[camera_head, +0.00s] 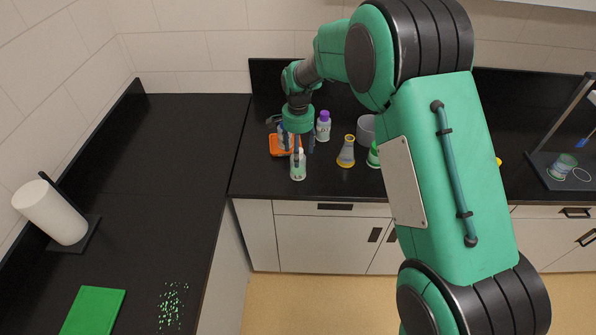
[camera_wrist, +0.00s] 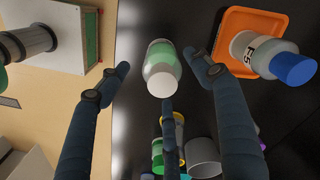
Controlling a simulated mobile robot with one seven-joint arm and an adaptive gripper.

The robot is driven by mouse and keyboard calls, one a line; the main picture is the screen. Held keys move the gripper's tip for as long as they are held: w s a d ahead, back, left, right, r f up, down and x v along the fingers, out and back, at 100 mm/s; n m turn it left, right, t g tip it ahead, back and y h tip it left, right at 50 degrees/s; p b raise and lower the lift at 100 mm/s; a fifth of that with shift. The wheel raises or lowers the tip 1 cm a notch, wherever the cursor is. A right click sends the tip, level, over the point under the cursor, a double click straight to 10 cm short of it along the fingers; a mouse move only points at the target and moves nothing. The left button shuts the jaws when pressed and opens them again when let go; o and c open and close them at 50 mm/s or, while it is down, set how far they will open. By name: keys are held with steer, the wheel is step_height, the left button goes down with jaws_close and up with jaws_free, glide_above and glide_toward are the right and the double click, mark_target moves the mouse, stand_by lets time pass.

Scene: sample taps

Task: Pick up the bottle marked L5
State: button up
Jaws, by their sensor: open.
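A clear bottle with green contents and a white cap (camera_wrist: 161,68) stands between the spread fingers of my gripper (camera_wrist: 158,62) in the wrist view. The same bottle shows at the counter's front in the head view (camera_head: 298,168). No mark on it is readable. A white-labelled bottle with a blue cap (camera_wrist: 262,52) is at the orange tray, right of my fingers in the wrist view. Its mark ends in 5, but its first letter is hard to tell. My gripper (camera_head: 303,148) is open and points down over the counter, close to the white-capped bottle.
The orange tray (camera_head: 279,151) lies just left of the white-capped bottle. A purple-capped bottle (camera_head: 323,126), a yellow-rimmed flask (camera_head: 346,153) and a grey container (camera_head: 365,128) stand nearby to the right. The left counter has a paper roll (camera_head: 50,212) and a green board (camera_head: 92,311).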

steer(key=shift+f, duration=1.9)
steer(key=shift+f, duration=0.1)
steer(key=shift+w+a+f+b, duration=0.1)
steer(key=shift+f+b, duration=0.55)
steer(key=shift+f, duration=1.85)
steer(key=c, duration=1.3)
